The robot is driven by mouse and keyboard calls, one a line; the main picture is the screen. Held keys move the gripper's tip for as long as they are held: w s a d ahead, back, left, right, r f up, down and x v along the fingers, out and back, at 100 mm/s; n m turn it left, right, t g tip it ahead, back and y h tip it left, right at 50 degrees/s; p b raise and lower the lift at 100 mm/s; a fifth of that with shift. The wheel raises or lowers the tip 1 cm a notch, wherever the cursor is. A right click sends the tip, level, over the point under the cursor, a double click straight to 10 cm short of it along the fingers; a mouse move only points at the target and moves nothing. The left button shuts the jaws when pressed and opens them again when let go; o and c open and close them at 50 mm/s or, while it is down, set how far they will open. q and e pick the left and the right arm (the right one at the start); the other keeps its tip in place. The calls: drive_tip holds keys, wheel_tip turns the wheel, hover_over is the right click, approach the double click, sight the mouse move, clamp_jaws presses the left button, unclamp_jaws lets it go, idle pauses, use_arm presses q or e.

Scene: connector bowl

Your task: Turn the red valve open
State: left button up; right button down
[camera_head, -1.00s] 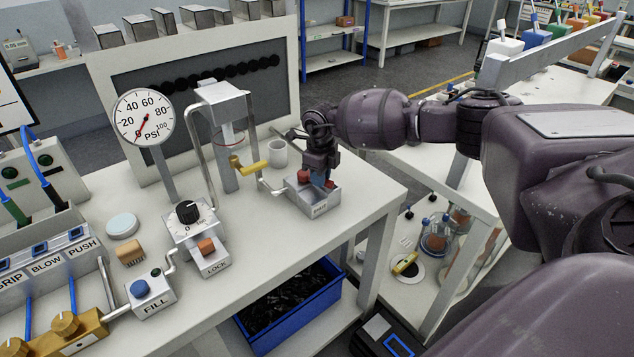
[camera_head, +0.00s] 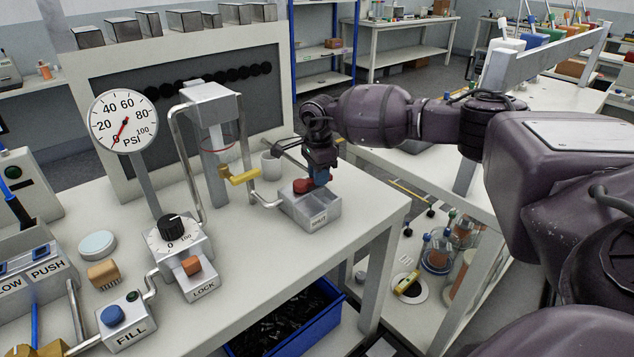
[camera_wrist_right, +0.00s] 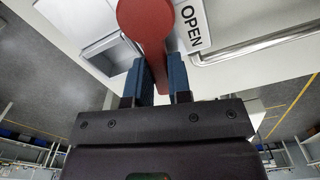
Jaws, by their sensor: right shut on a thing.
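The red valve (camera_head: 302,186) sits on a small grey metal box (camera_head: 322,224) with a label on its front, near the right end of the workbench. My right gripper (camera_head: 319,178) is at the valve, coming from the back right. In the right wrist view the valve's round red hub (camera_wrist_right: 145,18) is ahead of the fingers, and its red lever runs down between the two blue fingertips (camera_wrist_right: 160,80). The gripper is shut on this lever. A label reading OPEN (camera_wrist_right: 193,27) is beside the hub. My left gripper is not in view.
A yellow lever (camera_head: 238,176) on a pipe and a white mug (camera_head: 271,167) stand left of the box. A pressure gauge (camera_head: 124,121) points near 0. The bench edge is close right of the valve.

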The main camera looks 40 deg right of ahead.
drive_tip(key=shift+w+f+n+b, duration=0.15)
drive_tip(key=shift+w+n+b, duration=0.2)
drive_tip(key=shift+n, duration=0.35)
drive_tip(key=shift+w+n+b, duration=0.25)
drive_tip(key=shift+n+b, duration=0.1)
drive_tip(key=shift+n, duration=0.25)
drive_tip(key=shift+w+r+n, duration=0.1)
drive_tip(key=shift+r+n, duration=0.15)
drive_tip(key=shift+n, duration=0.05)
drive_tip(key=c, duration=1)
unclamp_jaws()
drive_tip(key=shift+c, duration=0.2)
wheel_tip(320, 180, up, 11)
drive_tip(key=shift+p, duration=0.3)
drive_tip(key=shift+f, duration=0.15)
